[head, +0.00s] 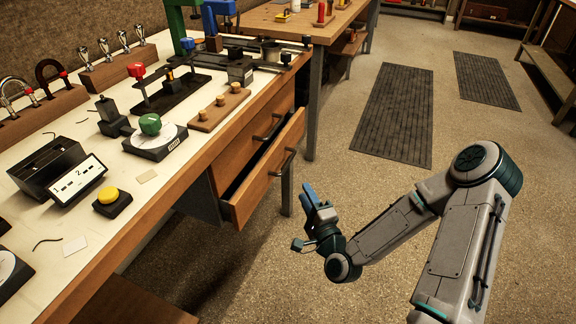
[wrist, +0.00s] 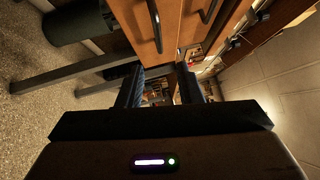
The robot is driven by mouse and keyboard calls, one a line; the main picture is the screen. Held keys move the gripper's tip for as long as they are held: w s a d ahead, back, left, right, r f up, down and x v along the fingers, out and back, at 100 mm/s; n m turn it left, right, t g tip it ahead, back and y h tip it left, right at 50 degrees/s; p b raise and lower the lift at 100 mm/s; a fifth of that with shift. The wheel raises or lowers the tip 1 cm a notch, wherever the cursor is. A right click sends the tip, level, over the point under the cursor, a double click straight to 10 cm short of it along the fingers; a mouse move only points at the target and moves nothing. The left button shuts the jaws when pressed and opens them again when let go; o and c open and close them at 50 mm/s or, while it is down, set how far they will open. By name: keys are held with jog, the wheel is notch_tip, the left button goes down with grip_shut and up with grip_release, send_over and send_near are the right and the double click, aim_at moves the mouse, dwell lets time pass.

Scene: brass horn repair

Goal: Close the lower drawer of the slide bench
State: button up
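The lower drawer (head: 265,178) of the slide bench has a wooden front and a dark bar handle (head: 284,163). It stands pulled out, its dark inside showing behind the front. The upper drawer (head: 256,127) above it looks flush with the bench. My gripper (head: 309,192) is just right of the lower drawer's front, apart from it and holding nothing. In the wrist view, its two dark fingers are spread apart (wrist: 160,88), and wooden drawer fronts (wrist: 140,28) with dark handles show beyond them.
The bench top (head: 150,205) carries a yellow button (head: 108,196), a green-knobbed dial block (head: 150,125), a numbered box and several horn tools. A bench leg (head: 287,187) stands behind the drawer. Open floor with dark mats (head: 395,115) lies to the right.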

aim_at(288, 161)
jog(key=shift+w+a+f+b, duration=0.1)
jog(key=shift+w+b, duration=0.75)
jog(key=shift+b, duration=2.1)
jog(key=b, duration=0.4)
jog(key=shift+w+a+b, duration=0.15)
jog(key=shift+a+b, duration=0.15)
jog(key=shift+a, duration=0.1)
jog(key=b+x, duration=0.3)
jog(key=x, duration=0.8)
jog(key=shift+a, duration=0.15)
grip_shut()
